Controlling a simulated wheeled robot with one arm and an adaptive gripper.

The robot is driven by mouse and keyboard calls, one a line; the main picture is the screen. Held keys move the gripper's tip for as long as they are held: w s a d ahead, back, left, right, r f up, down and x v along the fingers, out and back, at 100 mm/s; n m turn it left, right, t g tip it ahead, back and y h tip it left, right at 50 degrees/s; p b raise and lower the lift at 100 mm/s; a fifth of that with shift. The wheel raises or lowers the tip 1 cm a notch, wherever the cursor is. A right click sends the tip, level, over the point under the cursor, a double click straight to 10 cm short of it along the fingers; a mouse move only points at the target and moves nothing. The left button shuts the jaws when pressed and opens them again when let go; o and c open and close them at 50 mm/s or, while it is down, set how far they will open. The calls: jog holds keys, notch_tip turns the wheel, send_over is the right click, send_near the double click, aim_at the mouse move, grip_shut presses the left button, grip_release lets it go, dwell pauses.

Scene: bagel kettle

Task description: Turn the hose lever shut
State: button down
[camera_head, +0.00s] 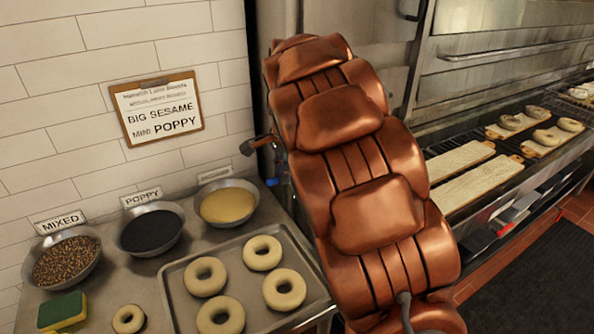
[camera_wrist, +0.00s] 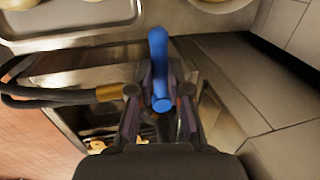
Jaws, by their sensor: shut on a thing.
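The blue hose lever (camera_wrist: 159,65) shows in the wrist view as a rounded bar, running from the picture's upper middle down between my fingers. My gripper (camera_wrist: 159,92) is shut on it, with one dark finger on each side. A black hose (camera_wrist: 50,98) with a brass fitting (camera_wrist: 109,93) comes in from the left beside the left finger. In the head view a small blue piece (camera_head: 271,181), perhaps the lever, shows at the left edge of my copper arm. My arm hides the gripper and most of the valve there.
A metal counter holds a tray (camera_head: 174,293) of bagels, several topping bowls (camera_head: 150,229) and a sponge (camera_head: 62,311) at left. A tiled wall (camera_head: 60,130) stands behind it. An oven (camera_head: 500,55) with bagel boards (camera_head: 475,185) is at right.

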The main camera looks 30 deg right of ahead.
dwell(0.3)
jog(key=c, duration=1.1)
grip_release()
jog(key=shift+r, duration=0.1)
jog(key=r, duration=0.4)
jog(key=s+r, duration=0.1)
jog(key=r, duration=0.2)
jog(key=s+r, duration=0.1)
jog(key=r, duration=0.3)
jog(key=shift+s+r, duration=0.1)
jog(key=shift+r, duration=0.2)
jog(key=s+a+f+n+g, duration=0.1)
jog(key=s+a+f+n, duration=0.2)
jog(key=s, duration=0.8)
jog(key=s+a+f+n+g, duration=0.1)
jog(key=s+a+f+n, duration=0.2)
jog(key=s+f+n, duration=0.4)
jog(key=s+a+f+n+g, duration=0.2)
jog(key=s+f+n, duration=0.3)
jog(key=s, duration=1.2)
jog(key=shift+a+f+n, duration=0.35)
jog(key=shift+a+n, duration=0.45)
jog(key=shift+n, duration=0.3)
